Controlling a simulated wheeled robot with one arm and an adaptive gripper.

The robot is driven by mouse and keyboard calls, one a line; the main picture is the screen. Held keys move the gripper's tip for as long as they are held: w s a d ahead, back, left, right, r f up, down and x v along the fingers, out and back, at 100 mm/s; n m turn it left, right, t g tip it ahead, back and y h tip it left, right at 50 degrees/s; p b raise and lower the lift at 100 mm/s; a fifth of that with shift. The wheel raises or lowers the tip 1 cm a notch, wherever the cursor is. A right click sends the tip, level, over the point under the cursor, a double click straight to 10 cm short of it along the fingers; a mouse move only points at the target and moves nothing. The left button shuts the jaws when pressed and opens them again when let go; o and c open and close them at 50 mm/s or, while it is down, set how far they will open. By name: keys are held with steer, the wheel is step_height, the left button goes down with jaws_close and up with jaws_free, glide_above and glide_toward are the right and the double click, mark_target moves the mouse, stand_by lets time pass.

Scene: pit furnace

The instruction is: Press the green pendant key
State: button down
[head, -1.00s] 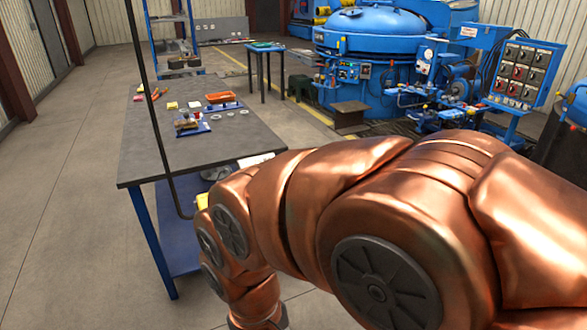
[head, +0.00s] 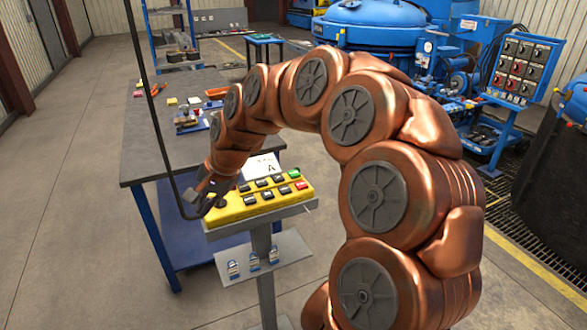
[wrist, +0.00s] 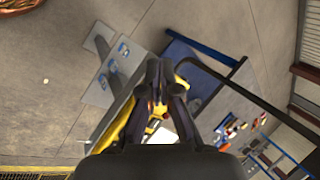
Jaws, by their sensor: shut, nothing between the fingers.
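The yellow pendant (head: 235,210) lies on a stand's top plate, with rows of mostly black keys. The green key (head: 294,173) is at its far right end, just above a red key (head: 301,185). My gripper (head: 207,205) is shut and empty, pointing down at the pendant's left end, well away from the green key. I cannot tell whether it touches the pendant. In the wrist view the shut fingers (wrist: 159,68) cover much of the yellow pendant (wrist: 183,80), and I cannot make out the green key there.
A black cable (head: 150,100) hangs close beside my gripper. A white card (head: 262,167) marked "A" stands behind the pendant. Padlocks hang on the stand's lower plate (head: 290,243). A grey worktable (head: 145,160) is behind left. Open floor lies at left.

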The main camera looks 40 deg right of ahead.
steer(key=w+d+r+m+t+p, duration=0.1)
steer(key=w+d+r+m+t, duration=0.1)
steer(key=w+d+m, duration=0.35)
steer(key=m+t+h+p, duration=0.3)
steer(key=m+h, duration=0.1)
steer(key=m, duration=0.7)
glide_above(295, 174)
steer(key=shift+w+d+f+n, duration=0.1)
steer(key=shift+f+n, duration=0.15)
steer(key=shift+f, duration=0.65)
steer(key=shift+f+b, duration=0.1)
steer(key=shift+b, duration=0.2)
steer(key=shift+f+b, duration=1.65)
steer(key=shift+f, duration=2.65)
steer(key=shift+f, duration=0.15)
steer(key=shift+f, duration=0.3)
